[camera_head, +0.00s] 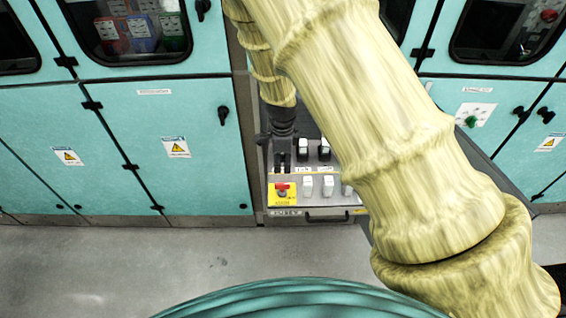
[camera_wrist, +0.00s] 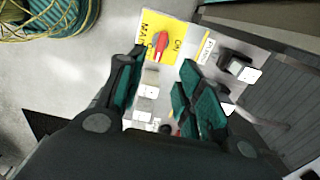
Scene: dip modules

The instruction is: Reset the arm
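My arm, in a yellow cover, crosses the head view from the lower right to the top, then hangs down at the centre. My gripper (camera_head: 282,160) is a dark shape at its lower end, over the control panel (camera_head: 340,207). In the wrist view my gripper (camera_wrist: 158,82) has two teal-padded fingers spread apart, with a clear gap. Nothing is held between them. White switches (camera_wrist: 151,80) show beyond the gap. A red switch handle (camera_wrist: 160,43) on a yellow plate (camera_wrist: 180,29) lies past the fingertips; the handle also shows in the head view (camera_head: 282,188).
Teal cabinets (camera_head: 170,140) with black latches stand left and right of the panel. Several white switches (camera_head: 308,185) sit on the panel, partly hidden by my arm. A dark handle (camera_head: 326,218) runs along its front. Grey floor (camera_head: 90,265) in front is clear.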

